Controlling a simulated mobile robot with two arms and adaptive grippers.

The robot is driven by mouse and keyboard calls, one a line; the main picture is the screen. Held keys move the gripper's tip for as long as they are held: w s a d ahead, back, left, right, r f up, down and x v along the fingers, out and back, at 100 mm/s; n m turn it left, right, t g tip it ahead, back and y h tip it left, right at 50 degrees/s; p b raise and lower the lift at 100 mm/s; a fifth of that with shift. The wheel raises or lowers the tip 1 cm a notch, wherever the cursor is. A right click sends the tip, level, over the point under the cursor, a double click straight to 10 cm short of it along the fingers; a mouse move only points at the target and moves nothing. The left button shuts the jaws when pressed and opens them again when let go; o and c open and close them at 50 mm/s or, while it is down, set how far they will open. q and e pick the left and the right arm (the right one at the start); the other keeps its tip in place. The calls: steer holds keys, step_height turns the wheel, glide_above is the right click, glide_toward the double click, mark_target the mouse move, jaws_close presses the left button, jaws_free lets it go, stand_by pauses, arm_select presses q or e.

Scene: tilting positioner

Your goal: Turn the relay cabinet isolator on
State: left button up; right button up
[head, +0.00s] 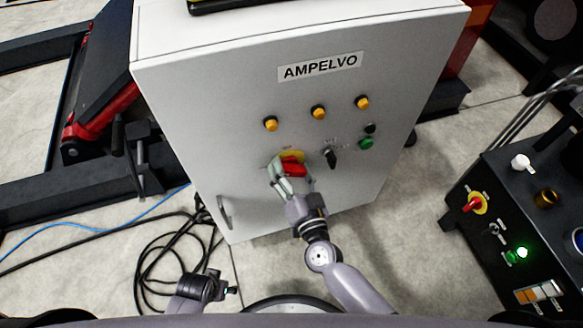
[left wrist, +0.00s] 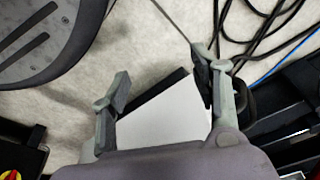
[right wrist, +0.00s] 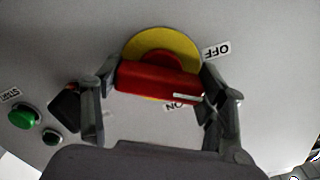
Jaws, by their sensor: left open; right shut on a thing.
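A light grey cabinet (head: 215,110) labelled AMPELVO stands in front of me. Its isolator is a red handle (head: 293,168) on a yellow disc (right wrist: 185,48). The red handle also shows in the right wrist view (right wrist: 150,82), between OFF and ON labels. A white mark on its right end lies between the two labels. My right gripper (head: 291,175) is shut on the handle, one finger at each end; it also shows in the right wrist view (right wrist: 158,85). My left gripper (head: 232,291) is low, left of the cabinet's base, open and empty in the left wrist view (left wrist: 166,75).
A black knob (head: 330,157) and a green button (head: 366,144) sit right of the isolator, with yellow lamps (head: 318,112) above. A dark control box (head: 500,215) with its own red handle stands at right. Black cables (head: 150,255) lie on the floor at left.

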steer(key=m, duration=0.8)
steer(key=shift+m+b, duration=0.4)
arm_select(q)
steer(key=shift+w+d+r, duration=0.1)
steer(key=shift+w+r, duration=0.15)
steer(key=shift+r, duration=0.55)
steer(key=shift+w+r, duration=0.2)
steer(key=shift+r, duration=0.6)
arm_select(e)
steer(key=shift+m, duration=1.3)
arm_select(q)
steer(key=shift+w+r, duration=0.2)
steer(key=shift+f, duration=0.1)
arm_select(e)
steer(key=o, duration=1.2)
steer(key=shift+c, duration=0.2)
